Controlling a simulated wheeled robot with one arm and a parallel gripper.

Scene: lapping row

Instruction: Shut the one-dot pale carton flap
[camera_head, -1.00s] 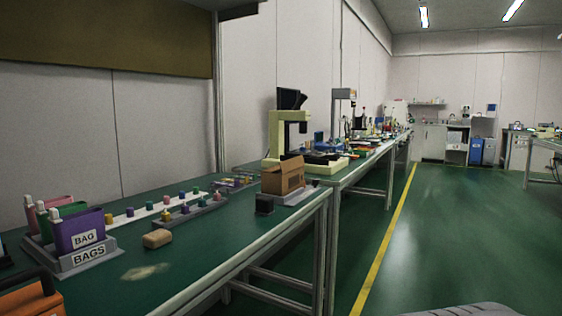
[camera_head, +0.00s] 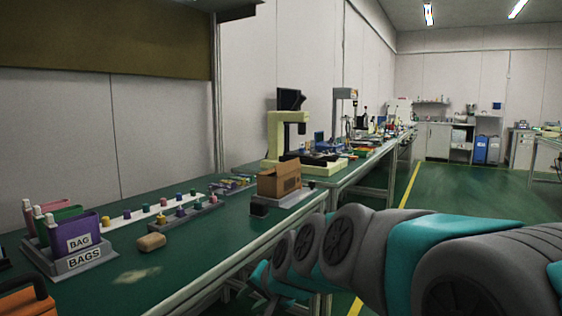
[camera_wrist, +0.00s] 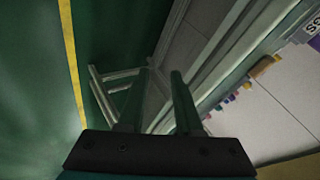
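A tan cardboard carton (camera_head: 279,181) stands on a low grey stand near the bench's right edge. Its top looks open, with a flap at the upper left. I cannot make out any dots on it. My arm now reaches in from the lower right, below and right of the carton, beside the bench edge. My gripper (camera_wrist: 159,75) shows in the wrist view with its two fingers apart and nothing between them. The carton is not recognisable in the wrist view.
The green bench top (camera_head: 200,258) holds a grey bag holder (camera_head: 78,262), a tan block (camera_head: 151,242) and rows of coloured pegs. A small dark block (camera_head: 259,207) sits in front of the carton. A cream microscope (camera_head: 277,138) stands behind it. Green floor is open at right.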

